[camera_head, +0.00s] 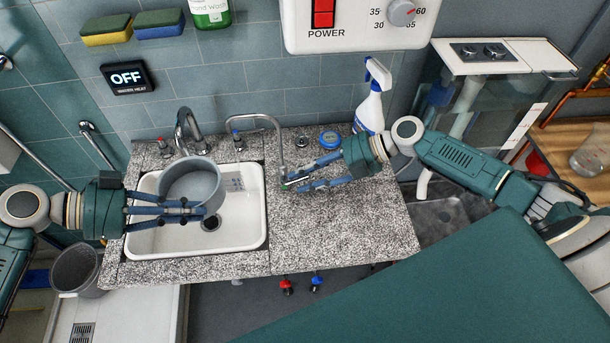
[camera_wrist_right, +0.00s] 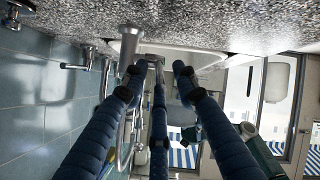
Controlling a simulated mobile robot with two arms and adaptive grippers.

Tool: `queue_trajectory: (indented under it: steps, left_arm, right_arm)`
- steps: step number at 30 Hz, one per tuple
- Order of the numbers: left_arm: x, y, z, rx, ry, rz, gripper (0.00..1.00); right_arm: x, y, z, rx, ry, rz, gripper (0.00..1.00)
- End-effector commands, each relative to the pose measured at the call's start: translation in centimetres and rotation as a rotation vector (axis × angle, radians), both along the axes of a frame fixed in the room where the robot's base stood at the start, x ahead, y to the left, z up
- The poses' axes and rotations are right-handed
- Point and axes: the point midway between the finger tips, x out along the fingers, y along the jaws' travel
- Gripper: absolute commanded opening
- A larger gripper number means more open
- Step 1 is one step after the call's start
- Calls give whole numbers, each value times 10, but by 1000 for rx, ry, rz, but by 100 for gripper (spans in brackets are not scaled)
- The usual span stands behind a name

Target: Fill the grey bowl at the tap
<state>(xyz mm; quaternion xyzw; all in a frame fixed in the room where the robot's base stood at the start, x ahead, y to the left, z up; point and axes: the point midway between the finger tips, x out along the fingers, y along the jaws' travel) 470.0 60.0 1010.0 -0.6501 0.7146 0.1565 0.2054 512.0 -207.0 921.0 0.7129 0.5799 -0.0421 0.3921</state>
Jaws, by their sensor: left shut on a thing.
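The grey bowl (camera_head: 176,178) is in the white sink's area, below the curved chrome tap (camera_head: 185,122) at the back of the counter. My left gripper (camera_head: 207,212) is shut on the bowl's near side. The bowl's interior looks empty and no water stream shows. A second thin gooseneck tap (camera_head: 262,118) stands right of the sink, its spout coming down at my right gripper (camera_head: 290,183). My right gripper is open, its fingers spread near that spout. In the right wrist view a chrome pipe (camera_wrist_right: 131,42) lies by the left fingertip; whether they touch I cannot tell.
The white sink basin (camera_head: 255,233) with a dark drain is set in a speckled counter (camera_head: 330,238). A white spray bottle (camera_head: 371,98) and a blue round item (camera_head: 330,139) stand behind my right gripper. The counter's front right is clear. A grey bucket (camera_head: 75,268) is at lower left.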

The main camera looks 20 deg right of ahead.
Motion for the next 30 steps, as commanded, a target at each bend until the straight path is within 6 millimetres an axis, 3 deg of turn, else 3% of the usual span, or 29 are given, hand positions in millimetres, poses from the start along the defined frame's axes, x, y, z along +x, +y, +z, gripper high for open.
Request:
queue_trajectory:
  steps: [8,21,30]
  left_arm:
    - [0,0,1,-1,-1,0,0]
    - [0,0,0,-1,-1,0,0]
    - [0,0,0,-1,-1,0,0]
  right_arm:
    - [-3,-9,3,-3,2,-2,29]
    - [-32,-76,48,-4,3,-1,29]
    - [-39,-95,61,-1,1,0,29]
